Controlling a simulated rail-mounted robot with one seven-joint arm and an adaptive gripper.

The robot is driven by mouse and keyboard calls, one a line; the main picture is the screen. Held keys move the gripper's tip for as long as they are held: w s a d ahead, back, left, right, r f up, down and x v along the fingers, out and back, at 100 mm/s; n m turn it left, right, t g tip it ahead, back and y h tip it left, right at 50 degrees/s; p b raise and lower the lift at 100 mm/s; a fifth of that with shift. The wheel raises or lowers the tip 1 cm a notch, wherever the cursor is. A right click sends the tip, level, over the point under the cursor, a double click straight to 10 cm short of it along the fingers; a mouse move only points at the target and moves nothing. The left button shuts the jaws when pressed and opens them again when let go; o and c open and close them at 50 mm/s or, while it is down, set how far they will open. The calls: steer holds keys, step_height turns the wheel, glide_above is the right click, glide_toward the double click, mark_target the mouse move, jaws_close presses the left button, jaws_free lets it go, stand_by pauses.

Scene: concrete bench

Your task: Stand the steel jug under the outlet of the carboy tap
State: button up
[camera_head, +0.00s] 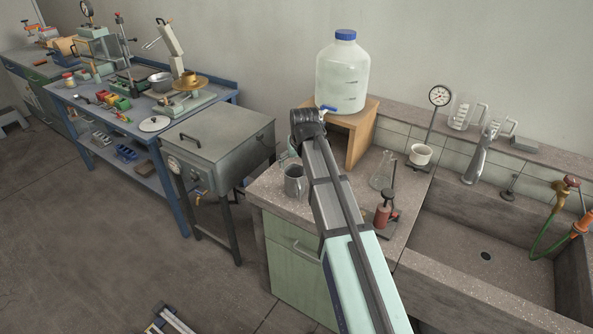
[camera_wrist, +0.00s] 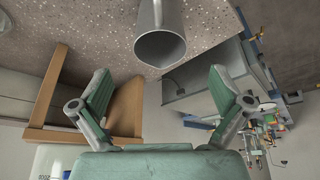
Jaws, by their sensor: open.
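The grey steel jug (camera_head: 294,184) stands on the speckled bench top, left of my forearm in the head view. In the wrist view the jug (camera_wrist: 160,48) shows at top centre, its open mouth towards the camera. My gripper (camera_wrist: 161,76) is open and empty, its fingers apart, with the jug beyond them. In the head view my arm mostly hides it. The carboy (camera_head: 342,76), translucent with a blue cap, stands on a wooden stand (camera_head: 360,134). Its blue-handled tap (camera_head: 327,109) is partly behind my wrist; the outlet is hidden there. The space under the tap is largely covered.
A glass flask (camera_head: 383,170), a red-bodied device (camera_head: 384,210) and a white cup (camera_head: 420,155) under a dial gauge (camera_head: 439,97) stand right of my arm. A sink (camera_head: 480,256) lies further right. A grey metal box (camera_head: 222,135) stands left of the bench.

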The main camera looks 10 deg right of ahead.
steer(key=shift+s+r, duration=0.15)
steer(key=shift+r, duration=0.25)
steer(key=shift+c, duration=0.4)
steer(key=shift+s+r, duration=0.1)
steer(key=shift+r, duration=0.2)
steer(key=c, duration=1.4)
steer(key=shift+o, duration=0.2)
